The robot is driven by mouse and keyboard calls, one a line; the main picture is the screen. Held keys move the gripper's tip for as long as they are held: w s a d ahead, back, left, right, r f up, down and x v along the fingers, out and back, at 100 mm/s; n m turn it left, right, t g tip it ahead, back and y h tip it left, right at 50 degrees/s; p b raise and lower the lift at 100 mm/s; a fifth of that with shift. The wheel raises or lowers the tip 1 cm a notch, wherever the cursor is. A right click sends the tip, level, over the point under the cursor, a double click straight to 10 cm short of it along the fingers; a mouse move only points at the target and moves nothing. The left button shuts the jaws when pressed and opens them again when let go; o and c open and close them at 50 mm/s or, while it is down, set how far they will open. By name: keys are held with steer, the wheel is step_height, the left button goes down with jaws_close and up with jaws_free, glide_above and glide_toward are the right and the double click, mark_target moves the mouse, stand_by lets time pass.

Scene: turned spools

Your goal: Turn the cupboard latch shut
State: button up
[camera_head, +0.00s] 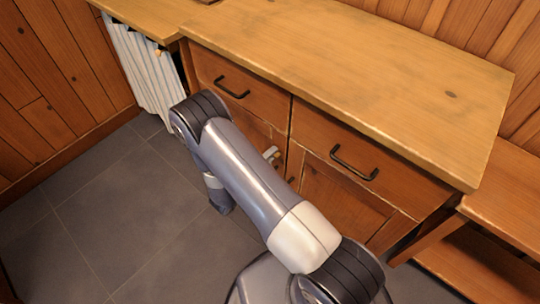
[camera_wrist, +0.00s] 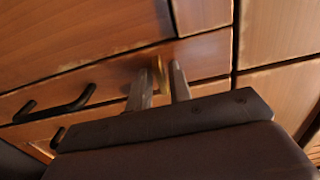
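The cupboard latch is a small brass-coloured piece (camera_wrist: 159,72) on the wooden cupboard front in the wrist view. It stands between the two pale fingers of my gripper (camera_wrist: 161,86). In the head view, the pale gripper fingers (camera_head: 271,154) show at the cupboard front beside my arm, and the latch cannot be made out there. The cupboard (camera_head: 340,197) has wooden doors under two drawers. My arm hides much of its left door.
Dark bar handles sit on the left drawer (camera_head: 232,87) and right drawer (camera_head: 354,163). A wooden worktop (camera_head: 350,70) overhangs them. A striped curtain (camera_head: 145,75) hangs at the left. A low wooden bench (camera_head: 510,195) stands at the right. Grey tiled floor (camera_head: 90,215) lies clear at the left.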

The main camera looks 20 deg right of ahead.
steer(key=shift+o, duration=1)
steer(key=shift+s+a, duration=0.1)
steer(key=p+v, duration=0.1)
steer(key=v, duration=0.9)
steer(key=shift+s+a, duration=0.2)
steer(key=shift+a, duration=0.05)
steer(key=shift+w+d, duration=0.1)
steer(key=shift+d, duration=0.05)
steer(key=b+x, duration=0.1)
steer(key=x, duration=0.9)
steer(key=shift+w+d, duration=0.2)
steer(key=shift+a, duration=0.1)
